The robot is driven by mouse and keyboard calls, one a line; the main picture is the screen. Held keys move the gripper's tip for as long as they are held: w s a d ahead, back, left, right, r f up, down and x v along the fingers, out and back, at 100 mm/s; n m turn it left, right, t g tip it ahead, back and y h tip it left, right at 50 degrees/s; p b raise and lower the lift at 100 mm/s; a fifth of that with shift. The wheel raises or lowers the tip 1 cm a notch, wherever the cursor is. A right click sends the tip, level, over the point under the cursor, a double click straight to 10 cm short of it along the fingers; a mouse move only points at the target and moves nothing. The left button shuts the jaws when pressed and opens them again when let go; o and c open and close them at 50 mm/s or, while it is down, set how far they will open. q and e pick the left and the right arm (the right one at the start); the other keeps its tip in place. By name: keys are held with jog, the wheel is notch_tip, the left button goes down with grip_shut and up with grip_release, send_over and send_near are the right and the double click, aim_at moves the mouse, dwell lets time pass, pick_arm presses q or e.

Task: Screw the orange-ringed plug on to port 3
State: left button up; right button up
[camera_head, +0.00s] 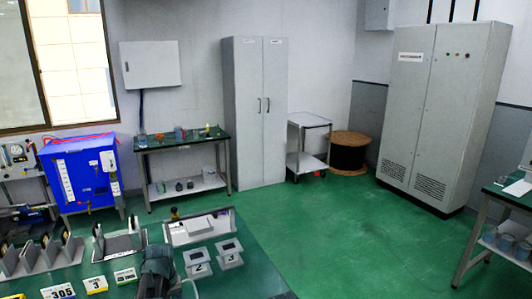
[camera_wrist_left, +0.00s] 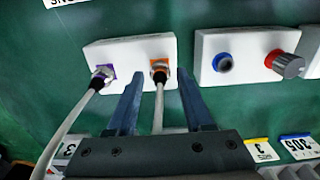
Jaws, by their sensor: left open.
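In the left wrist view, a plug with an orange ring (camera_wrist_left: 159,71) sits at the orange-marked spot on a white block (camera_wrist_left: 131,49). Its pale cable runs back toward my wrist. My left gripper (camera_wrist_left: 161,84) is open, with one finger on each side of this plug and cable. I cannot tell whether the fingers touch it. In the head view, two small white stands (camera_head: 197,263) bear the numbers 2 and 3 near the table's front. Whether a port is behind each number is too small to tell. My right gripper is out of view.
A purple-marked plug (camera_wrist_left: 103,77) with its own cable sits left of the orange one. A second white block (camera_wrist_left: 245,56) carries a blue socket and a grey knob (camera_wrist_left: 290,65).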

pick_arm(q)
grip_shut()
dwell(1.2)
jog(key=shift+r, duration=0.1)
jog(key=shift+r+p, duration=2.95)
jog(key=shift+p, duration=0.1)
jog(key=shift+d, duration=0.1)
jog(key=shift+s+d+f, duration=0.1)
jog(key=shift+s+d, duration=0.15)
jog(key=shift+d, duration=0.5)
jog(key=shift+s+d+f, duration=0.1)
jog(key=shift+s+d, duration=0.1)
jog(key=shift+d, duration=0.6)
jog(key=shift+s+d+f, duration=0.1)
jog(key=shift+s+d, duration=0.15)
jog(key=shift+d, duration=0.5)
